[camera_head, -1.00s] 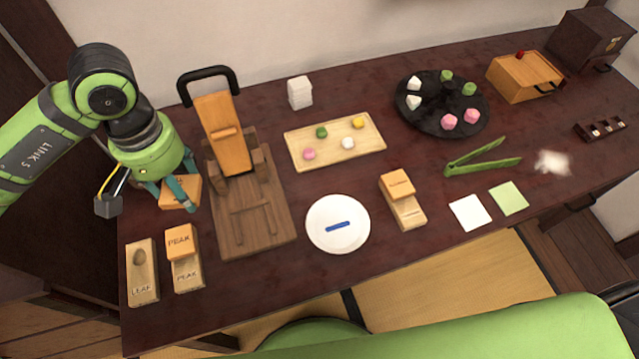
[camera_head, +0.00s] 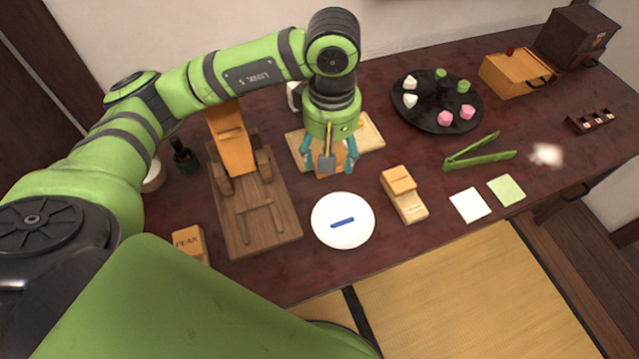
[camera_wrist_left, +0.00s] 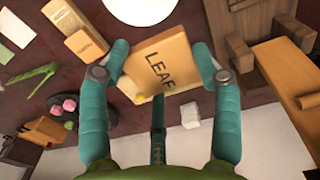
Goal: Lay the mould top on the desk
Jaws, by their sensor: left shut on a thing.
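The leaf mould top is a light-wood block marked LEAF (camera_wrist_left: 158,62); in the head view it is a small tan patch (camera_head: 340,158) between the fingers. My left gripper (camera_head: 328,165) is shut on it, with one finger on each side. It is over the front part of the sweets tray (camera_head: 372,141); I cannot tell how high. The dark-red wooden desk (camera_head: 290,277) lies below. The leaf mould's base is hidden behind my left arm in the head view. My right gripper is not in view.
A white plate (camera_head: 342,206) with a blue strip lies in front, and a wooden press (camera_head: 255,213) stands to the left. A two-part mould (camera_head: 402,192), green tongs (camera_head: 478,152) and a black turntable (camera_head: 432,122) are to the right. The PEAK block (camera_head: 187,241) is front left.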

